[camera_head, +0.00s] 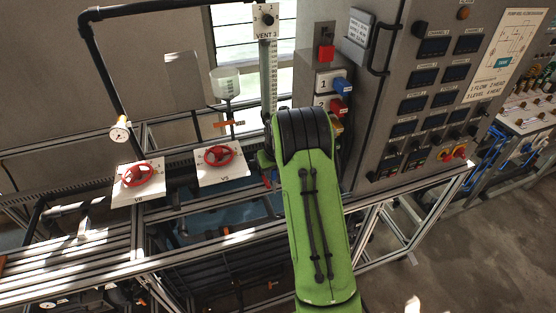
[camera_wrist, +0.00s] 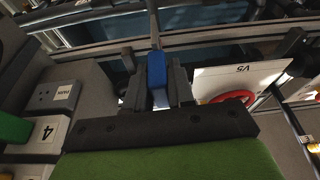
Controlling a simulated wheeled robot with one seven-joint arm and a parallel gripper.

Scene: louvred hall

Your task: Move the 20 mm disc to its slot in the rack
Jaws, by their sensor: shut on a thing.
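My gripper (camera_wrist: 156,78) is shut on a blue piece (camera_wrist: 157,68), which stands upright between its two dark fingers in the wrist view. A dark grey bar runs on beyond the blue piece. I cannot read a size on it, and no round disc face shows. In the head view my green arm hides the gripper and what it holds. White numbered blocks (camera_wrist: 37,136), one marked 4, are at the left of the wrist view beside a green piece (camera_wrist: 14,127). In the head view similar blocks bear a blue handle (camera_head: 341,86) and a red handle (camera_head: 338,107); I cannot confirm they are the rack.
The V5 plate with its red handwheel (camera_head: 219,156) is close right of the gripper in the wrist view (camera_wrist: 238,77). The V6 handwheel (camera_head: 138,174) stands farther left. A tall grey control cabinet (camera_head: 410,150) is right of my arm. Metal frame rails (camera_head: 170,258) run below.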

